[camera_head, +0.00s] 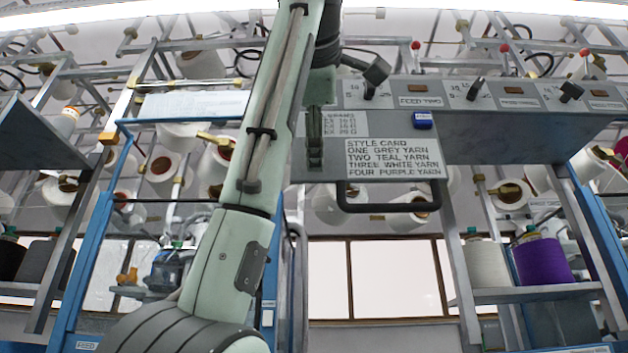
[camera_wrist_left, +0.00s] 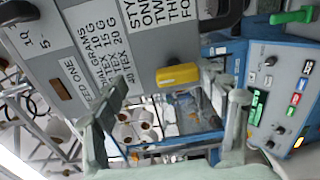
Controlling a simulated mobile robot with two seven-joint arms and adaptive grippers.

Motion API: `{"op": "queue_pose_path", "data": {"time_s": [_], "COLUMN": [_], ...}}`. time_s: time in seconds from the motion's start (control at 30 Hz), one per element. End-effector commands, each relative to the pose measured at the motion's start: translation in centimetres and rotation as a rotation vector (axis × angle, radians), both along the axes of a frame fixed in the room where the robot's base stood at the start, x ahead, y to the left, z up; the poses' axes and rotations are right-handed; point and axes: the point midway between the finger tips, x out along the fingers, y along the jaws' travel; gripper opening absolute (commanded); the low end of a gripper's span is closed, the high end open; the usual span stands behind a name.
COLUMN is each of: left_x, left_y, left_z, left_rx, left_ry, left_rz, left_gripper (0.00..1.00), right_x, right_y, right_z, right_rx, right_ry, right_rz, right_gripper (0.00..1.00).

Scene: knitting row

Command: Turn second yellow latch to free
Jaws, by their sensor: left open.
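One yellow latch (camera_wrist_left: 178,75) shows in the left wrist view, at the edge of the grey feed panel (camera_wrist_left: 130,50). Its long side runs roughly across the picture. It does not show in the head view, where my left arm covers part of the panel. My left gripper (camera_wrist_left: 176,100) is open, one finger on each side of the latch in the picture. The fingers appear apart from it, with nothing between the tips. In the head view my left gripper (camera_head: 315,150) is up at the panel, left of the style card (camera_head: 394,158). I cannot tell which latch is the second. My right gripper is not in view.
A black handle (camera_head: 390,207) hangs below the style card. Dark knobs (camera_head: 475,89) and a blue block (camera_head: 423,121) sit on the panel. White yarn cones (camera_head: 487,262) and a purple cone (camera_head: 541,260) stand at right. A blue control box (camera_wrist_left: 285,90) is right in the wrist view.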

Motion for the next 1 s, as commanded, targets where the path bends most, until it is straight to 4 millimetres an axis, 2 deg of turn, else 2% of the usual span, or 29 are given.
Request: {"op": "queue_pose_path", "data": {"time_s": [0.03, 0.07, 0.17, 0.4, 0.53, 0.87, 0.9, 1.0], "left_x": [-0.5, -0.6, -0.7, -0.9, -0.9, -0.9, 0.3, 0.2], "left_y": [0.1, 0.1, 0.2, 0.6, 0.6, 0.6, 0.8, 0.8], "left_z": [1.9, 2.5, 4.4, 7.7, 8.5, 8.9, 3.0, 3.0], "left_rx": [-0.003, -0.003, -0.005, -0.010, -0.011, -0.011, 0.000, 0.001], "left_ry": [-0.025, -0.029, -0.032, -0.040, -0.040, -0.040, 0.187, 0.186], "left_rz": [0.000, 0.000, 0.002, 0.008, 0.007, 0.007, 0.041, 0.041], "left_gripper": [0.60, 0.60, 0.77, 0.77, 0.77, 0.77, 0.77, 0.73], "right_x": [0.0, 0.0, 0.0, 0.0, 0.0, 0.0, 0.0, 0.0], "right_y": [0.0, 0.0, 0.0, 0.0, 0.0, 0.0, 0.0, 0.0], "right_z": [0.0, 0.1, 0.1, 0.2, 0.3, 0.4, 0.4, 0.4], "right_rx": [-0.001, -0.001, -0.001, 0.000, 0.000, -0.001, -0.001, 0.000], "right_ry": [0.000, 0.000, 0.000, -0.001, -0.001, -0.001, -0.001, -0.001], "right_rz": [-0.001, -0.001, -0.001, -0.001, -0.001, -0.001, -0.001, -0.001], "right_gripper": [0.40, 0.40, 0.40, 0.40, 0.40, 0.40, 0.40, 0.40]}}
